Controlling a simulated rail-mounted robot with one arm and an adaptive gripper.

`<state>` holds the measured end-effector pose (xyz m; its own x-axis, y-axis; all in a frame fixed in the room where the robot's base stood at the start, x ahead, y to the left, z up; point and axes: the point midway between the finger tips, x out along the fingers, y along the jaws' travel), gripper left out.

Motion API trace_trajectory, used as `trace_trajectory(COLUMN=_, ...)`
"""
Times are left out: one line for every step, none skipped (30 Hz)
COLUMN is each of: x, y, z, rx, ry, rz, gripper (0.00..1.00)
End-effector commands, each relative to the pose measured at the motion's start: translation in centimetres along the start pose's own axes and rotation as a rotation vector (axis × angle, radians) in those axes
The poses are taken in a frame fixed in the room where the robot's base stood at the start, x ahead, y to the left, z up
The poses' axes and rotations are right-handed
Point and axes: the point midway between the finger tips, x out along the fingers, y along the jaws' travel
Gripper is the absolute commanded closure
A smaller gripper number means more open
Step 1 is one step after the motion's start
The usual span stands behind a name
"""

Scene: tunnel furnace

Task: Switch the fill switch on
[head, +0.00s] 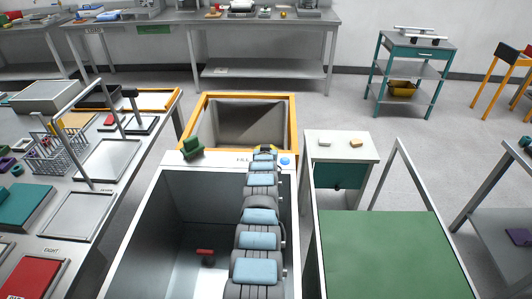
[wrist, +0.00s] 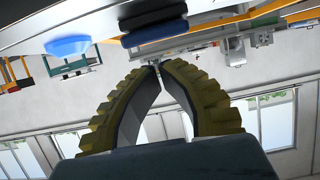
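The white rim (head: 220,159) of the deep grey tank carries small dark lettering that seems to read FILL, partly covered by my arm. A round blue knob (head: 285,160) sits on the rim just right of my gripper (head: 265,148). The knob also shows at the upper left of the wrist view (wrist: 68,47). I cannot make out the fill switch itself or its position; my gripper and arm cover part of the rim. In the wrist view my gripper (wrist: 160,68) has its fingertips together with nothing seen between them. A dark blue rounded part (wrist: 155,30) lies beyond the tips.
A green block-like part (head: 192,148) stands on the rim's left corner. An orange-framed bin (head: 290,118) lies behind the tank. A small white-topped cabinet (head: 340,146) stands to the right, near a green-topped table (head: 390,250). A red-handled item (head: 205,252) is inside the tank.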

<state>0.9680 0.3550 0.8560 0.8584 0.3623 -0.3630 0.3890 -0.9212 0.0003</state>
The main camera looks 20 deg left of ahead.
Motion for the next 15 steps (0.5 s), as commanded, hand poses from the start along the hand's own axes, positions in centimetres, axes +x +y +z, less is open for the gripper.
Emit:
trace_trajectory(x=-0.4, y=0.1, z=-1.6, rx=0.000, ry=0.005, rz=0.001, gripper=1.00)
trace_trajectory(x=-0.5, y=0.1, z=-2.1, rx=0.001, ry=0.005, rz=0.001, gripper=1.00)
trace_trajectory(x=-0.6, y=0.1, z=-1.9, rx=0.000, ry=0.003, rz=0.001, gripper=1.00)
trace_trajectory(x=-0.6, y=0.1, z=-1.7, rx=0.000, ry=0.001, rz=0.001, gripper=1.00)
trace_trajectory(x=-0.7, y=0.1, z=-1.6, rx=-0.001, ry=-0.001, rz=0.001, gripper=1.00)
trace_trajectory(x=-0.9, y=0.1, z=-1.6, rx=-0.002, ry=-0.002, rz=0.000, gripper=1.00)
trace_trajectory(x=-1.0, y=0.1, z=-1.7, rx=-0.002, ry=-0.001, rz=0.000, gripper=1.00)
trace_trajectory(x=-1.1, y=0.1, z=-1.7, rx=-0.002, ry=0.001, rz=0.000, gripper=1.00)
trace_trajectory(x=-1.3, y=0.1, z=-1.7, rx=-0.002, ry=0.002, rz=0.000, gripper=1.00)
trace_trajectory(x=-1.4, y=0.1, z=-1.7, rx=-0.002, ry=0.002, rz=0.000, gripper=1.00)
trace_trajectory(x=-1.5, y=0.1, z=-1.6, rx=-0.002, ry=0.000, rz=0.001, gripper=1.00)
trace_trajectory(x=-1.7, y=0.1, z=-1.6, rx=-0.002, ry=-0.001, rz=0.001, gripper=1.00)
trace_trajectory(x=-1.8, y=0.1, z=-1.6, rx=-0.002, ry=-0.001, rz=0.001, gripper=1.00)
trace_trajectory(x=-2.0, y=0.1, z=-1.8, rx=-0.001, ry=0.000, rz=0.001, gripper=1.00)
trace_trajectory(x=-2.2, y=0.1, z=-1.9, rx=-0.001, ry=0.001, rz=0.001, gripper=1.00)
